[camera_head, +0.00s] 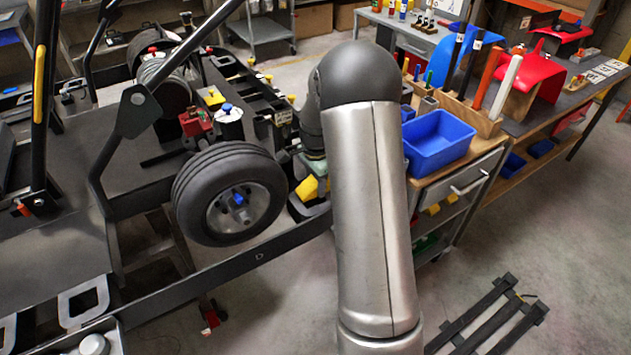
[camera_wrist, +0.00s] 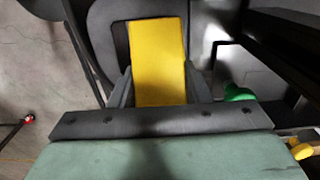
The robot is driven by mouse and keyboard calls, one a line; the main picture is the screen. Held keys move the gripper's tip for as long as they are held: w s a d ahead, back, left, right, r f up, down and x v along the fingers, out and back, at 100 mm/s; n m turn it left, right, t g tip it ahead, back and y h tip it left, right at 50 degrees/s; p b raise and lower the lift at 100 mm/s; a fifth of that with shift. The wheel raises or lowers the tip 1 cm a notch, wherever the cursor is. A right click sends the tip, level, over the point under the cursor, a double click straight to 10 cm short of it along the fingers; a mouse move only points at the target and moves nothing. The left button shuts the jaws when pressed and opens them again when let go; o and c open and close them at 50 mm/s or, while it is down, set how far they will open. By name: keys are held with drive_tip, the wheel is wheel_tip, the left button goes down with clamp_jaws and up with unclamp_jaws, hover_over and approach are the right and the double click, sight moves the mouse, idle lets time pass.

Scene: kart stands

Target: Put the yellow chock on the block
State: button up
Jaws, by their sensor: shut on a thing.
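The yellow chock (camera_wrist: 158,55) is between the two dark fingers of my gripper (camera_wrist: 160,92) in the wrist view. My gripper is shut on it. In the head view the yellow chock (camera_head: 307,188) shows just right of the kart's wheel, partly hidden by my arm. A dark grey frame part with a rounded opening lies behind the chock in the wrist view. I cannot tell for sure which thing is the block, nor whether the chock touches anything below it.
The black kart wheel (camera_head: 229,194) is close to the left of my gripper. A dark frame rail (camera_head: 262,252) runs below it. A wooden cart with a blue bin (camera_head: 437,140) stands to the right. A green knob (camera_wrist: 238,93) is near the right finger. Open floor lies in front.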

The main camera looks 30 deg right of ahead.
drive_tip(key=shift+f, duration=0.2)
drive_tip(key=o, duration=1)
drive_tip(key=shift+o, duration=0.2)
drive_tip(key=shift+r, duration=0.2)
wheel_tip(320, 180, up, 12)
drive_tip(key=b, duration=0.1)
drive_tip(key=s+a+r+n, duration=0.3)
drive_tip(key=s+a+n, duration=0.4)
drive_tip(key=s+a, duration=0.3)
drive_tip(key=s+a+f+n, duration=0.1)
drive_tip(key=s+a+n, duration=0.2)
drive_tip(key=s, duration=0.6)
drive_tip(key=s+a+f+n, duration=0.2)
drive_tip(key=s+a+n, duration=0.1)
drive_tip(key=s+n, duration=0.4)
drive_tip(key=shift+s+f+t, duration=0.2)
drive_tip(key=shift+s+t, duration=0.1)
drive_tip(key=shift+s, duration=0.9)
